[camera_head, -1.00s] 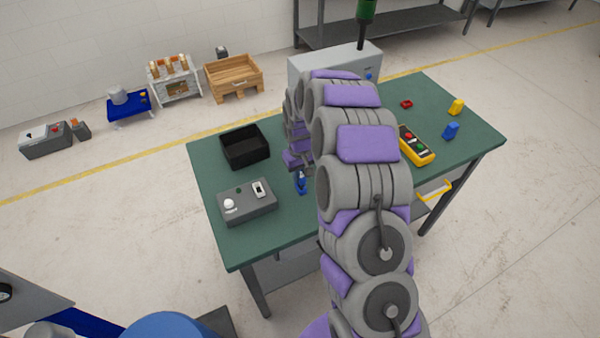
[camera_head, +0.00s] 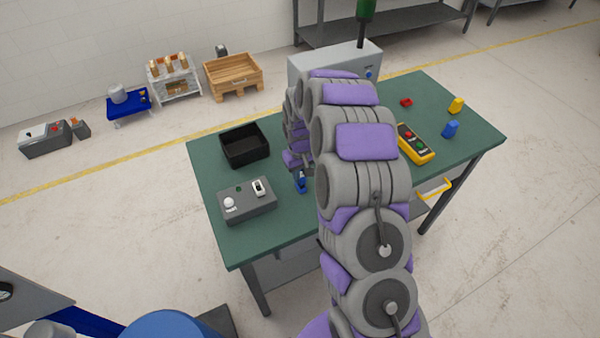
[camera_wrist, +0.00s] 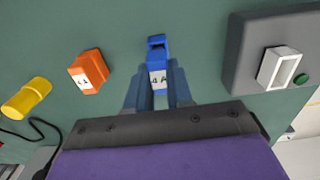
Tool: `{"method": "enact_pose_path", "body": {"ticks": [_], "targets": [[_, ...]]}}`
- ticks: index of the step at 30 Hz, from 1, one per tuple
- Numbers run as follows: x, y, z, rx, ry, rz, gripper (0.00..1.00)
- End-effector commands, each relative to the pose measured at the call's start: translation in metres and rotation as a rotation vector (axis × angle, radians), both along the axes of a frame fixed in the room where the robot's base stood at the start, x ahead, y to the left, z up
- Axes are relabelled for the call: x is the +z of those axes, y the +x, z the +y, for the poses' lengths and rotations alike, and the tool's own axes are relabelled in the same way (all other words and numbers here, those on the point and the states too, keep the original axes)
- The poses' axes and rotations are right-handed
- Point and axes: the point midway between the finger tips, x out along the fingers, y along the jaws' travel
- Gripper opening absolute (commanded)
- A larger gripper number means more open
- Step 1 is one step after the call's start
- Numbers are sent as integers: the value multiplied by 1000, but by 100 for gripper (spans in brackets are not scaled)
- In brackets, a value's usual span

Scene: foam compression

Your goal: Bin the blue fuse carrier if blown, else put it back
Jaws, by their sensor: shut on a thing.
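The blue fuse carrier (camera_wrist: 157,52) has a white label that seems to read 4A. In the wrist view it sits between the two fingers of my gripper (camera_wrist: 159,80), which is shut on it. Whether it touches the table is unclear. In the head view the blue carrier (camera_head: 301,181) shows just right of the grey box (camera_head: 262,206), and my arm hides most of the gripper. The grey box has a white-framed slot (camera_wrist: 279,68), a green dot (camera_wrist: 302,78) and a white round knob or lamp (camera_head: 229,203). An open black bin (camera_head: 247,159) stands behind the box.
In the wrist view an orange labelled block (camera_wrist: 88,72) and a yellow cylinder (camera_wrist: 26,98) by a black cord lie left of my gripper.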

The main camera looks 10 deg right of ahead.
Motion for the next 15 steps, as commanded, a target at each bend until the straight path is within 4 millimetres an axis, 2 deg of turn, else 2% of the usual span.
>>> {"method": "enact_pose_path", "body": {"ticks": [15], "targets": [[-9,0,0,0,0,1,0]]}}
